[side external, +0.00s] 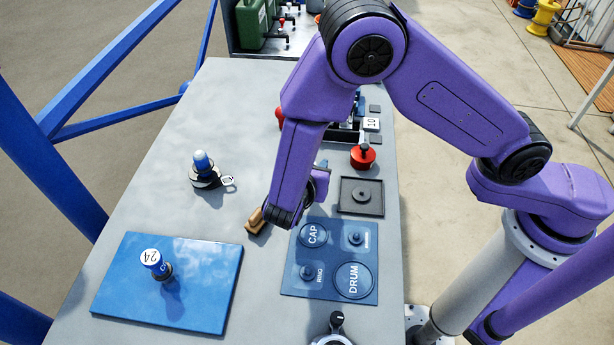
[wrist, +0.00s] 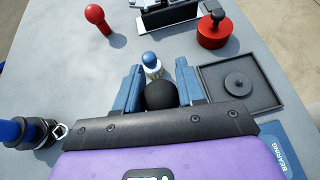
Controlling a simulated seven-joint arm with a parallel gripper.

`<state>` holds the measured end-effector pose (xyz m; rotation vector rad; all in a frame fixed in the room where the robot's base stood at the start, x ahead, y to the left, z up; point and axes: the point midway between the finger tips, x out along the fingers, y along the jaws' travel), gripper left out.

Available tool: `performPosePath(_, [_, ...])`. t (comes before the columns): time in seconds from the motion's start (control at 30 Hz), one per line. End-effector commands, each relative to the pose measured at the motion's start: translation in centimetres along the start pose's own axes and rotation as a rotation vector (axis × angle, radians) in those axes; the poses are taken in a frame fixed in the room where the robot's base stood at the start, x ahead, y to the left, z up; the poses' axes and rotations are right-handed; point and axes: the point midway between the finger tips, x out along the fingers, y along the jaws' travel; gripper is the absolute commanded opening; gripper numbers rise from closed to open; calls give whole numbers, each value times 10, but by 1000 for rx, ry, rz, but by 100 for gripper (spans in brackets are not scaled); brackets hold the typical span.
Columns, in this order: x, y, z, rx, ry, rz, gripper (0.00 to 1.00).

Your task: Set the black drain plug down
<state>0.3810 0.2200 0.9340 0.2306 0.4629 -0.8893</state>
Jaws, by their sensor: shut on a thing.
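My gripper (wrist: 160,80) shows in the wrist view with its two blue fingers on either side of a round black thing, the black drain plug (wrist: 161,95). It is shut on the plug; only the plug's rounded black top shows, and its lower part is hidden. I cannot tell whether the plug touches the table. A small white piece with a blue ball top (wrist: 150,62) stands just beyond the plug, between the fingertips in the picture.
A black square tray with a round raised centre (side external: 362,196) lies right of my wrist. The labelled blue board (side external: 331,286) is nearer. A red knobbed pot (side external: 362,157), a brown block (side external: 256,222), a blue-topped fitting (side external: 204,170) and a blue mat (side external: 130,290) lie around.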

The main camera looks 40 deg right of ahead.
Motion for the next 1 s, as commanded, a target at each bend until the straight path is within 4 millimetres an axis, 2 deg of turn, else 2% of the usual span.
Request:
performPosePath(0.2, [8,9,-11,0,0,-2,9])
performPosePath(0.43, [19,8,-33,-3,-1,1,9])
performPosePath(0.87, [22,8,-37,0,0,1,9])
performPosePath(0.9, [22,8,-38,0,0,1,42])
performPosePath(0.97, [22,8,-38,0,1,2,61])
performPosePath(1.0, [22,8,-38,0,0,2,64])
